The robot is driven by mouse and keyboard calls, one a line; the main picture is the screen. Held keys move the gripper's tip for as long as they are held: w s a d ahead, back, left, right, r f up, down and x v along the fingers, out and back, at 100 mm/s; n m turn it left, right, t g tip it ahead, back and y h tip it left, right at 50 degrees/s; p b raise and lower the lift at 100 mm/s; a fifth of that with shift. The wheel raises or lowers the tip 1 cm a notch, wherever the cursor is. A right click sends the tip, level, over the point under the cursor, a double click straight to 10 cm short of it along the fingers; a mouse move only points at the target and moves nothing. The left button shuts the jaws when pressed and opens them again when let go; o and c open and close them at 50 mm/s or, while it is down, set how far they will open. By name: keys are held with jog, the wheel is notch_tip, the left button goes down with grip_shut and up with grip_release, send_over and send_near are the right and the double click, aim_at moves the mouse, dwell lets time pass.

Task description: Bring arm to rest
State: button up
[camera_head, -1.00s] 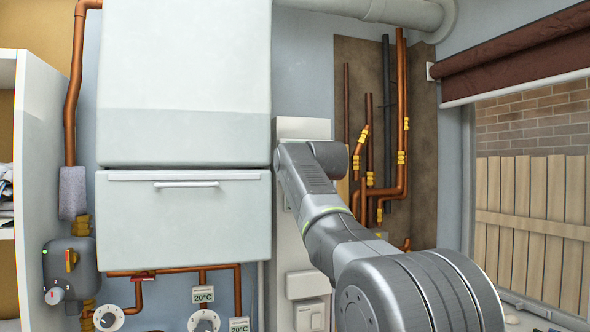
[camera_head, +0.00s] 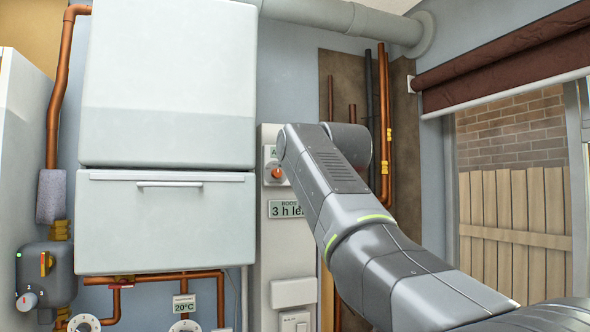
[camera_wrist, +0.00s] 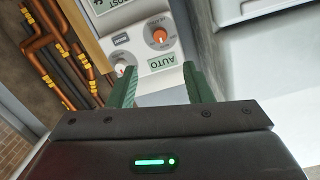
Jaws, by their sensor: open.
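My gripper (camera_wrist: 158,88) shows in the wrist view with its two green fingers apart and nothing between them. Beyond the fingertips is a pale control panel (camera_wrist: 150,58) with an orange-centred knob (camera_wrist: 159,36), a grey knob (camera_wrist: 121,68) and an AUTO label. In the head view my arm (camera_head: 345,195) reaches up toward this panel (camera_head: 270,240), right of the white cabinet. The orange knob (camera_head: 276,173) shows just left of the arm's upper end. My gripper is hidden in the head view. I cannot tell how far the fingertips are from the panel.
A white boiler-like cabinet (camera_head: 168,85) with a handled lower front (camera_head: 165,225) fills the left. Copper pipes (camera_head: 384,130) run up the wall behind the arm. A window (camera_head: 515,180) with a dark red blind (camera_head: 500,62) is at the right. Dials and copper pipes sit below the cabinet.

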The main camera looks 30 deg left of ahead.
aim_at(278, 172)
jog(key=shift+a, duration=0.1)
jog(key=p+x, duration=0.5)
jog(key=x, duration=0.8)
jog(key=shift+w+a, duration=0.25)
jog(key=shift+a, duration=0.05)
jog(key=shift+f, duration=0.1)
